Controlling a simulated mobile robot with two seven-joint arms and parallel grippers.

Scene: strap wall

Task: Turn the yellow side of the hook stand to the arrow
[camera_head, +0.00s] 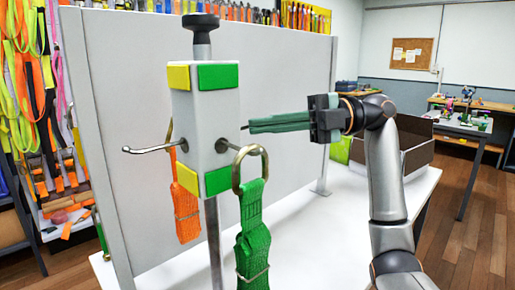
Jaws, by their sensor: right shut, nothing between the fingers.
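The hook stand (210,110) is a white upright block on a grey pole with a dark knob (201,25) on top. Its left visible face has a yellow patch (179,77) at the top; its right visible face has green patches (219,76) at top and bottom. A bare metal hook (150,147) sticks out to the left. A green strap (251,235) hangs by a metal ring at the right face, and an orange strap (186,210) hangs at the left, partly behind the block. My right gripper (252,126) is shut and empty, right of the block. I see no arrow.
A grey panel (285,70) stands close behind the stand. The white table (310,225) has clear room at the front right, below my right arm. Colourful straps (35,80) hang on a rack at the far left.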

